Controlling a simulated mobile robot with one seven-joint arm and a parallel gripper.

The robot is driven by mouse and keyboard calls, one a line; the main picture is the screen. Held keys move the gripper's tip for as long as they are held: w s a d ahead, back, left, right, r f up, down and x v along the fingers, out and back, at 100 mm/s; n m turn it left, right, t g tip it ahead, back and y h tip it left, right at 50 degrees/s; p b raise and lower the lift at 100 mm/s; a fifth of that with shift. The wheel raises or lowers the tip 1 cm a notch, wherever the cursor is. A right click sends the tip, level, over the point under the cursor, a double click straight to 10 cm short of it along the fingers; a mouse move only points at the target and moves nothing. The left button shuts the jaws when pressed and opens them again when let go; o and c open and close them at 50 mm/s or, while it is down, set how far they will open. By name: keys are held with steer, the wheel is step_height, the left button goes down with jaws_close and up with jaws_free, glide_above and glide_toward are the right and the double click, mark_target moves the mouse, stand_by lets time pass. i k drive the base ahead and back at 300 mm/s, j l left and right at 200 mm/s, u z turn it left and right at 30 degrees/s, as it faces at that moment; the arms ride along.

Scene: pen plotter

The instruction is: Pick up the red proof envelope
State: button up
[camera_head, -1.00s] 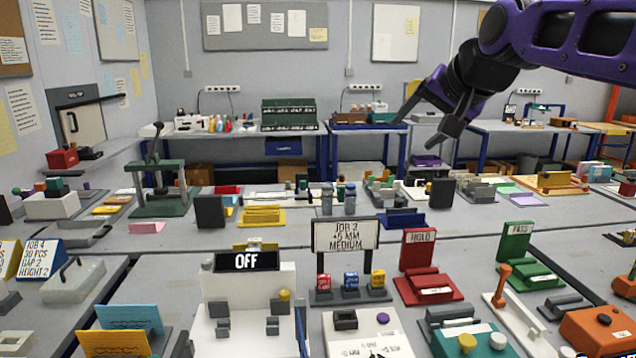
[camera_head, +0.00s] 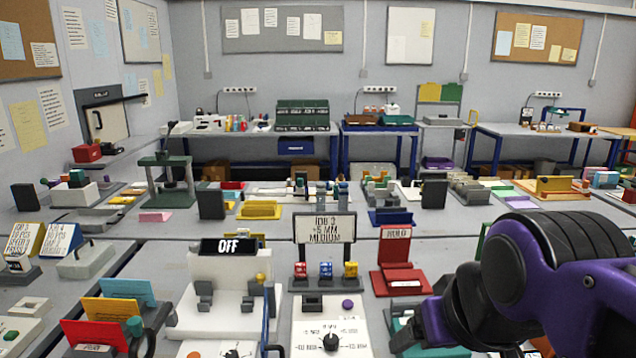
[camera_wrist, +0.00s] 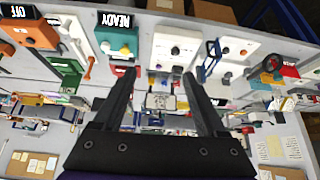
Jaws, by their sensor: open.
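A red upright card (camera_head: 95,335), which looks like the red proof envelope, stands in a dark holder at the lower left of the head view. A yellow card (camera_head: 112,310) and a blue card (camera_head: 127,291) stand behind it. Its lower part is partly covered by a dark handle with a green knob. My gripper (camera_wrist: 160,73) is open and empty in the wrist view, with benches and devices beyond its fingers. A small red patch (camera_wrist: 290,72) shows at the right there; I cannot tell whether it is the envelope. In the head view my fingers are not clearly visible.
A white machine with an OFF sign (camera_head: 230,246) stands right of the cards. A job sign (camera_head: 325,229) and a red HOLD stand (camera_head: 398,262) are farther right. The benches are crowded, with narrow clear strips.

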mark_target(78, 332)
steer(key=u, duration=1.55)
steer(key=i+j+z, duration=0.2)
steer(key=z, duration=0.15)
steer(key=i+j+z, duration=0.15)
steer(key=j+z, duration=0.2)
steer(key=i+j, duration=0.15)
steer(key=j, duration=0.25)
steer(key=i+j+z, duration=0.15)
steer(key=j, duration=0.2)
steer(key=i+j, duration=0.15)
steer(key=j, duration=0.25)
steer(key=i+j+z, duration=0.1)
steer(key=j, duration=0.3)
